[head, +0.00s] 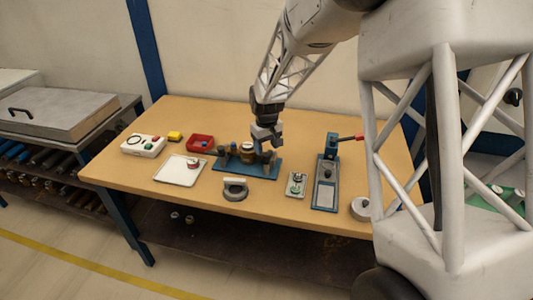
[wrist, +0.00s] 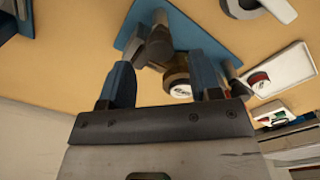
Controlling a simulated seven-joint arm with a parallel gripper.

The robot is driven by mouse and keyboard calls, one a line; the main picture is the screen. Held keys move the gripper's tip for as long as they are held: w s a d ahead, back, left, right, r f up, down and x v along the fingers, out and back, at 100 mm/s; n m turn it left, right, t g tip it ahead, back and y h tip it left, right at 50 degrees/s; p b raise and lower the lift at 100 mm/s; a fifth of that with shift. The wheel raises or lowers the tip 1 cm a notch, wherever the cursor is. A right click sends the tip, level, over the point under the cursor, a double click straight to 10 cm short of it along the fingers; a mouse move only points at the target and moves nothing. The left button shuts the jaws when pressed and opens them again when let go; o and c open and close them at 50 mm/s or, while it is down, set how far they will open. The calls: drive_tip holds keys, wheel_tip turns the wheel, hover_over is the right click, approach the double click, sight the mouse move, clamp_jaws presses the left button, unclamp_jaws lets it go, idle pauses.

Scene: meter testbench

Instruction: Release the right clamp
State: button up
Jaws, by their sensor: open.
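The blue fixture base (head: 262,170) stands on the table's middle, with a dark and brass round meter (head: 247,153) between its clamps. The right clamp (head: 267,157), dark grey, is at the base's right end, partly hidden by my gripper (head: 266,138). My gripper is open, pointing down just above this clamp. In the wrist view, the right clamp (wrist: 159,42) shows between and beyond the two blue fingers of my gripper (wrist: 160,62). Contact cannot be told. The meter (wrist: 178,82) is near the right finger. The left clamp (head: 221,151) has a dark handle reaching left.
Left of the fixture are a white tray (head: 170,174) and a red bin (head: 200,140). A grey ring-shaped part (head: 235,190) lies in front. Right are a small plate (head: 296,188) and a blue press (head: 327,175) with a red-tipped lever. The table's front left is clear.

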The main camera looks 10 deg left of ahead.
sight(267, 154)
drive_tip(key=shift+f, duration=1.65)
drive_tip(key=c, duration=0.9)
